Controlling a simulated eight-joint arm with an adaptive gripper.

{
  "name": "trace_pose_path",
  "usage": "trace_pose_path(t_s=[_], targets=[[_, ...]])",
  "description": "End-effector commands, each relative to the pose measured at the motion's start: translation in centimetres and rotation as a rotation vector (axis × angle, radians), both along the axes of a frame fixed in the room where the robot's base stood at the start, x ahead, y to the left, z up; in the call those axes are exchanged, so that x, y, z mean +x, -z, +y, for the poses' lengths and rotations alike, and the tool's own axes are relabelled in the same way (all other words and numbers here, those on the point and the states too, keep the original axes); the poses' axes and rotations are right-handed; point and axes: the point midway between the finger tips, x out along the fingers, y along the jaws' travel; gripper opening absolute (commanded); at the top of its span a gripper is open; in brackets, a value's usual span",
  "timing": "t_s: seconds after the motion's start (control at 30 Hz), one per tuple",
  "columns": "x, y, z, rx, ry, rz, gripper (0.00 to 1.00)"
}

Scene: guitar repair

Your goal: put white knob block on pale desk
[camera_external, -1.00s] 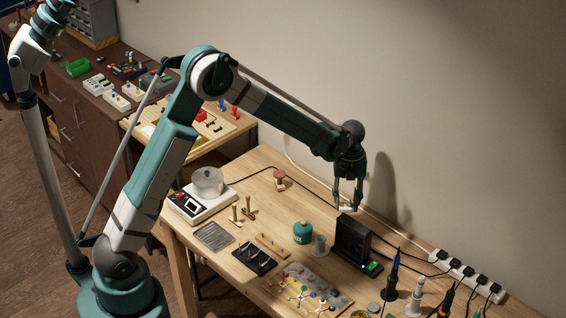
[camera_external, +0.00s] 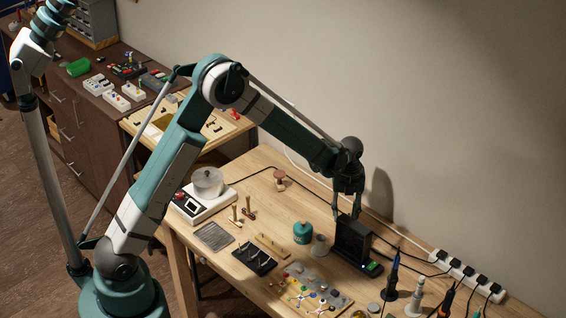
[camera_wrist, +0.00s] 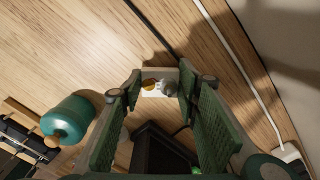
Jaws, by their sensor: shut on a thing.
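The white knob block (camera_wrist: 150,93) is between my fingertips in the wrist view, with a brownish-gold knob and a grey knob showing on it. My gripper (camera_wrist: 160,84) is shut on it. In the external view my gripper (camera_external: 347,207) points down just behind the black upright box, near the wall side of the pale desk (camera_external: 275,210). The block is mostly hidden there by the box and fingers. I cannot tell whether the block touches the desk.
The black box (camera_external: 353,238) stands very close to my fingers. A teal bottle (camera_external: 303,233) and small grey cup (camera_external: 320,245) stand nearby. A white power strip (camera_external: 468,275) lies along the wall. A cable crosses the desk. Bare wood lies left of my gripper.

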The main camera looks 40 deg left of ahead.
Motion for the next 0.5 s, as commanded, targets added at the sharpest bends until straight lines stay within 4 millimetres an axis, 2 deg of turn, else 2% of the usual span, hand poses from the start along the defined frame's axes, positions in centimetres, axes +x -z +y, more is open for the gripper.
trace_pose_path(t_s=[0.13, 0.5], targets=[[0.05, 1.27, -0.01, 0.000, 0.000, 0.000, 0.20], [0.02, 1.47, 0.00, 0.000, 0.000, 0.000, 0.20]])
